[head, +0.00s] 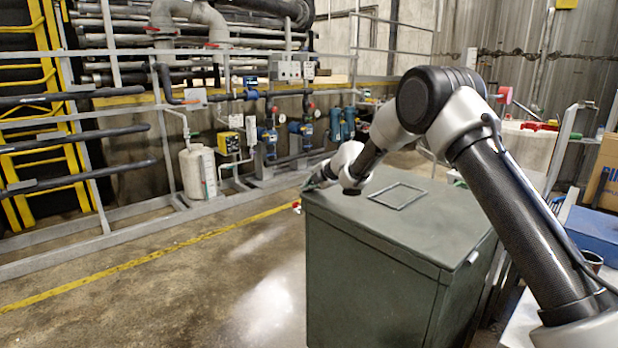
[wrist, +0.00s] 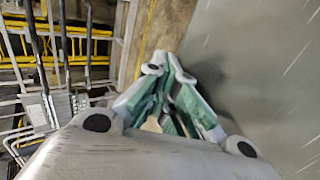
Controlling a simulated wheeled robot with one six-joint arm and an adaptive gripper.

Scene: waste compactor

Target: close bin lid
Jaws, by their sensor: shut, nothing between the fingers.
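A dark green-grey bin (head: 370,290) stands on the floor at the centre of the head view. Its lid (head: 440,215) lies flat across the top, with a square raised outline on it and no clear gap along the visible front edge. My gripper (head: 308,185) is at the lid's far left corner, partly hidden behind my wrist. In the wrist view my gripper (wrist: 168,70) is shut and empty, its green-padded fingers together. A grey surface, probably the lid (wrist: 265,70), fills the right side there. I cannot tell whether the fingers touch it.
Grey railings and a yellow ladder (head: 50,110) stand at the left, with pipes, pumps and a white tank (head: 198,172) behind. A blue box (head: 592,232) and cardboard box (head: 607,172) are at the right. The floor left of the bin is open, crossed by a yellow line (head: 150,258).

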